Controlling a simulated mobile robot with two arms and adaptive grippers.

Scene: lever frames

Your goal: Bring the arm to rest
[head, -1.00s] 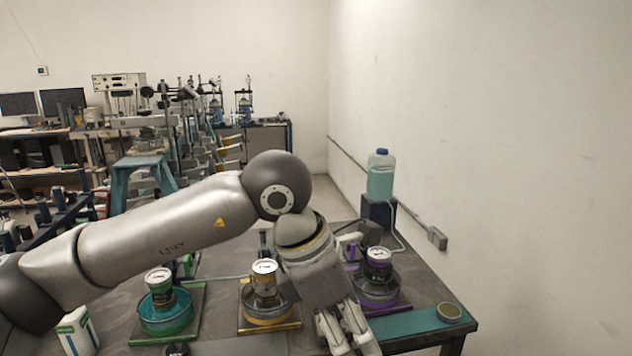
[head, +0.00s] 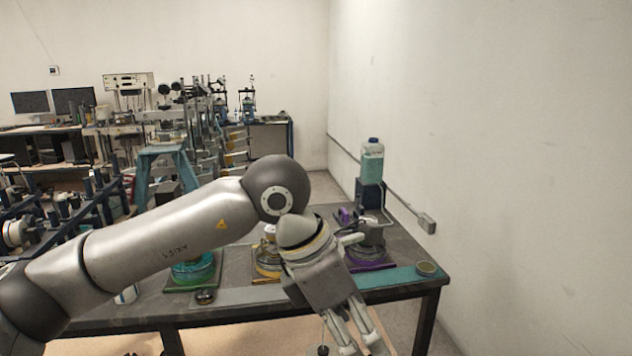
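My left arm (head: 160,245) reaches in from the left, and bends down at a dark round joint. My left gripper (head: 358,345) points down in front of the table's front edge, its fingertips close to the bottom edge of the view. I cannot tell how far apart the fingertips are, and I see nothing held. Behind the arm on the table (head: 240,318) stand a green round fixture (head: 195,273), a yellow one (head: 266,268) and a purple one (head: 372,257). The arm hides parts of the green and yellow ones. My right gripper is not in view.
A bottle of pale blue-green liquid (head: 371,165) stands on a dark block at the table's back right. A wall is close on the right. Benches with equipment (head: 185,130) stand behind.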

